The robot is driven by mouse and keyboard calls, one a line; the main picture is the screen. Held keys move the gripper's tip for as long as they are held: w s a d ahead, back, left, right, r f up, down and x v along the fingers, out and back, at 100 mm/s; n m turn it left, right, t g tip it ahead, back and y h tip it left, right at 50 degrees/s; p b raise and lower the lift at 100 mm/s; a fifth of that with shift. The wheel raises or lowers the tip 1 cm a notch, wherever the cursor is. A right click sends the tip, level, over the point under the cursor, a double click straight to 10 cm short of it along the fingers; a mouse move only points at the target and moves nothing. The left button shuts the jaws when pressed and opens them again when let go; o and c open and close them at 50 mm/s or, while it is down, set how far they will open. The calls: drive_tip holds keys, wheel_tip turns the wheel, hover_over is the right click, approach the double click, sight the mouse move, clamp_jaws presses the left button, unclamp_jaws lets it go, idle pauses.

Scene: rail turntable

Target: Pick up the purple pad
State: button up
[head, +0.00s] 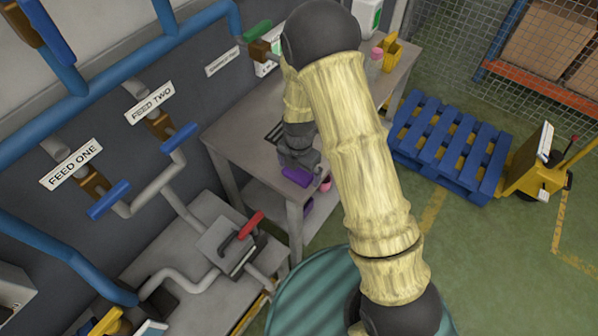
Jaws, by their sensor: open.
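The purple pad (298,177) shows at the front edge of the grey table top, just below my gripper. My gripper (299,162) is dark grey and hangs over the table's near edge, at the end of my arm. It is open. The gripper hides part of the pad, and I cannot tell whether the fingers touch it or are around it. Another purple thing (305,208) shows lower down, by the table's lower shelf; it is partly hidden.
The grey table (235,135) stands against the wall. A pink item (325,184) is right of the pad. A yellow bin (389,54) and a pink cup (377,54) stand at the table's far end. A blue pallet (450,147) lies on the floor at right.

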sight(299, 171)
idle(0.3)
drive_tip(key=c, duration=0.9)
wheel_tip(299, 171, up, 10)
drive_tip(key=b, duration=0.1)
drive_tip(key=shift+b, duration=0.4)
drive_tip(key=shift+o, duration=0.7)
drive_tip(key=shift+c, duration=0.3)
